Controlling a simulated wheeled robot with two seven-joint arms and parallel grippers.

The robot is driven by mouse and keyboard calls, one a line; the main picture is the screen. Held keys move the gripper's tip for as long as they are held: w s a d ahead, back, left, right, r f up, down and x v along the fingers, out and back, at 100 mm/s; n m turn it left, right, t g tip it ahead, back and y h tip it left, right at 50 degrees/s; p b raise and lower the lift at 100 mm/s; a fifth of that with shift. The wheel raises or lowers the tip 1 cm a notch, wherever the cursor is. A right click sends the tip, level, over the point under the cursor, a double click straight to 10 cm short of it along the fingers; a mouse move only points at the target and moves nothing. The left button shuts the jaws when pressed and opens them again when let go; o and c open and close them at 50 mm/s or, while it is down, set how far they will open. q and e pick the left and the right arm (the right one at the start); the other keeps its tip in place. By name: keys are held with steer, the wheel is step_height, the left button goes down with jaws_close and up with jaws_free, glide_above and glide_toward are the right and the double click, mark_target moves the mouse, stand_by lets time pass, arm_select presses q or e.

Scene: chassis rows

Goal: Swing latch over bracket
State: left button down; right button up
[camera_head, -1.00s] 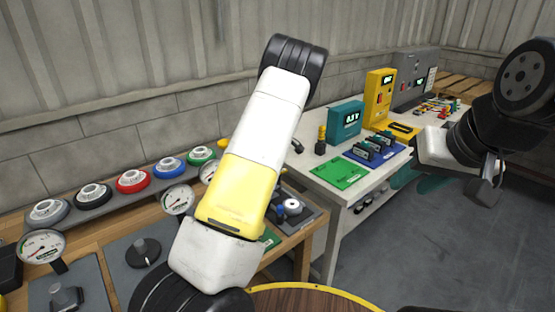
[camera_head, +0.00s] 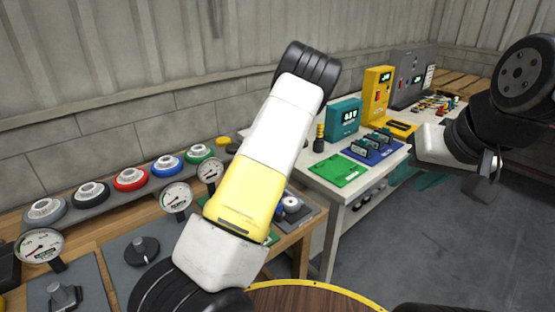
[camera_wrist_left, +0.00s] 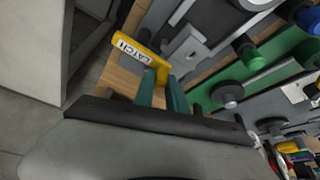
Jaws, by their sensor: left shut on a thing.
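The yellow latch (camera_wrist_left: 138,50), marked "LATCH", shows in the left wrist view, its arm pointing to the upper left. My left gripper (camera_wrist_left: 162,88) has its green fingers shut on the latch at its lower right end. A grey metal block (camera_wrist_left: 187,48) stands just to the right of the latch. I cannot tell whether it is the bracket. In the head view my left arm hides the latch and my left gripper. My right gripper (camera_head: 483,188) is at the right, away from the benches, and its jaws do not show clearly.
The wooden bench (camera_head: 90,250) carries several coloured knobs, dials and grey plates. A white table (camera_head: 392,165) with green and blue mats and a yellow meter (camera_head: 379,95) stands to the right. In the left wrist view, a green plate (camera_wrist_left: 225,75) with posts lies right of the latch.

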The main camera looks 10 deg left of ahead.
arm_select(q)
steer(key=c, duration=1.3)
jaws_free()
steer(key=shift+c, duration=0.2)
steer(key=v, duration=0.7)
steer(key=shift+d+r, duration=0.2)
steer(key=shift+r, duration=0.1)
